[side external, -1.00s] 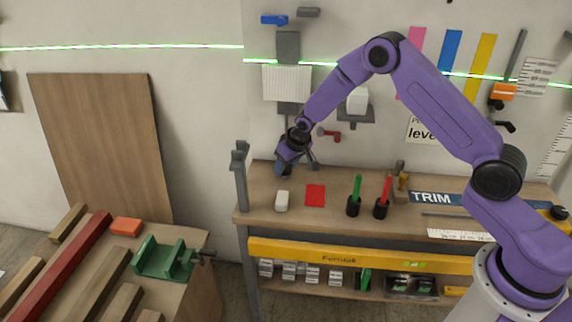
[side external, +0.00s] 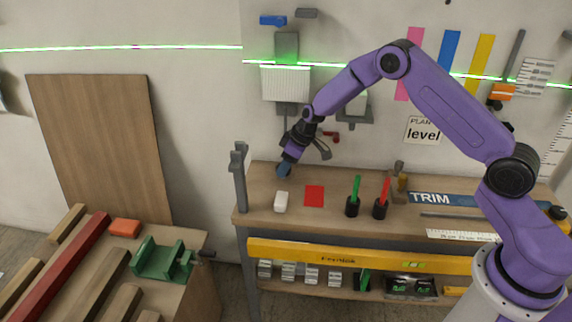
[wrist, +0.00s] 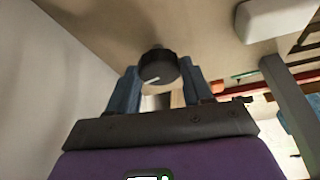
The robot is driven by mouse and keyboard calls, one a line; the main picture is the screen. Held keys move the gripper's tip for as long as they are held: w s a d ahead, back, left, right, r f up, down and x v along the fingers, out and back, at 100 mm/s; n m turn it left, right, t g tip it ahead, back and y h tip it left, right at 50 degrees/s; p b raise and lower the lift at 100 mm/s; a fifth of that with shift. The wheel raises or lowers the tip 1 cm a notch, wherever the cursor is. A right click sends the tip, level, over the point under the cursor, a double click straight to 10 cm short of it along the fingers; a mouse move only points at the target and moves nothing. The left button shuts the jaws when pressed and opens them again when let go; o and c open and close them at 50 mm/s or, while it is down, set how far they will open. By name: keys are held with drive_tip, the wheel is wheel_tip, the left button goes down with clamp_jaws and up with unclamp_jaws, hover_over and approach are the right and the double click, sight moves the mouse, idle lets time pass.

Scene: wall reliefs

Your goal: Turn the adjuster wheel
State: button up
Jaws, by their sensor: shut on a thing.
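A dark round knob with a white mark (wrist: 157,66), which looks like the adjuster wheel, sits between my fingertips in the wrist view. My gripper (wrist: 160,78) has blue-grey fingers, one on each side of the knob, and is shut on it. In the side view my gripper (side external: 284,170) points down and left, low against the wall at the back edge of the workbench. There the fingertips hide the wheel, so its turn cannot be read from that side.
A white block (side external: 281,202) and a red square (side external: 314,196) lie on the bench (side external: 335,221) just in front of my gripper. A grey post (side external: 240,178) stands to the left. Green and red pens (side external: 383,192) stand in black holders to the right. A green line crosses the wall.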

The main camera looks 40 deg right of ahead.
drive_tip(key=shift+d+n, duration=0.1)
drive_tip(key=shift+n, duration=0.4)
drive_tip(key=o, duration=1)
drive_tip(key=shift+v, duration=3.75)
drive_tip(key=shift+w, duration=0.1)
